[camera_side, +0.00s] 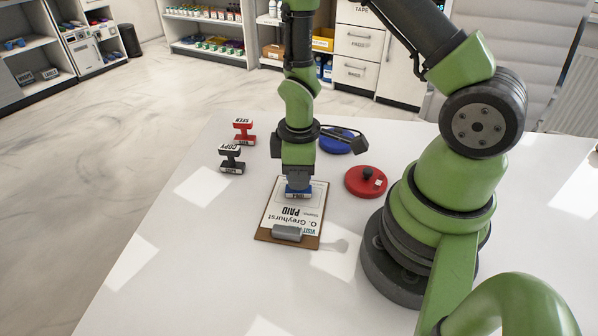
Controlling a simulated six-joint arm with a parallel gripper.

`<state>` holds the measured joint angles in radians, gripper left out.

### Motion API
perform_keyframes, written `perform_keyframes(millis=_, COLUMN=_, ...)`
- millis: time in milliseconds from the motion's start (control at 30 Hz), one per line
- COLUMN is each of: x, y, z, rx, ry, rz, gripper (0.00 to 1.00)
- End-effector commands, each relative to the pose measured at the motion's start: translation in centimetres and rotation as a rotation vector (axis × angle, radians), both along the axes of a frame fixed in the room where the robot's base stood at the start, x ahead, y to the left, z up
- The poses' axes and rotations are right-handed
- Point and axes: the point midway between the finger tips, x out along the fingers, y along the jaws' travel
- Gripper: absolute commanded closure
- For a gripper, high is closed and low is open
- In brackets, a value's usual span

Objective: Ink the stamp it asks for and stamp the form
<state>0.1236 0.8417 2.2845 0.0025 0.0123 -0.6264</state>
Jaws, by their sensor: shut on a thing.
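My gripper (299,181) points straight down and is shut on a blue stamp (298,194). The stamp is at the upper part of the form (282,205), which lies on a brown clipboard (262,236). I cannot tell whether the stamp touches the paper. The form reads "O. Greyhurst" and "PAID". A red stamp (244,130) and a black stamp marked COPY (231,158) stand to the left. A round blue ink pad (335,146) is partly hidden behind my gripper. A round red pad (361,186) with a dark knob is to the right.
The white table (190,262) is clear at the front and left. The clipboard's grey clip (288,233) sticks up at its near end. Shelves (205,30) and drawers (362,45) stand beyond the table.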

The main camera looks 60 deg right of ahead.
Motion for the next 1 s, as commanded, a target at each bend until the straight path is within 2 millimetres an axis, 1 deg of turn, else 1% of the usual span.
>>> perform_keyframes(millis=167, x=0.0, y=0.0, z=0.0, rx=0.000, ry=0.002, rz=0.000, gripper=0.94)
perform_keyframes(millis=267, x=0.0, y=0.0, z=0.5, rx=0.000, ry=-0.001, rz=0.001, gripper=0.94)
perform_keyframes(millis=1000, x=0.0, y=0.0, z=6.6, rx=0.000, ry=-0.002, rz=0.000, gripper=0.94)
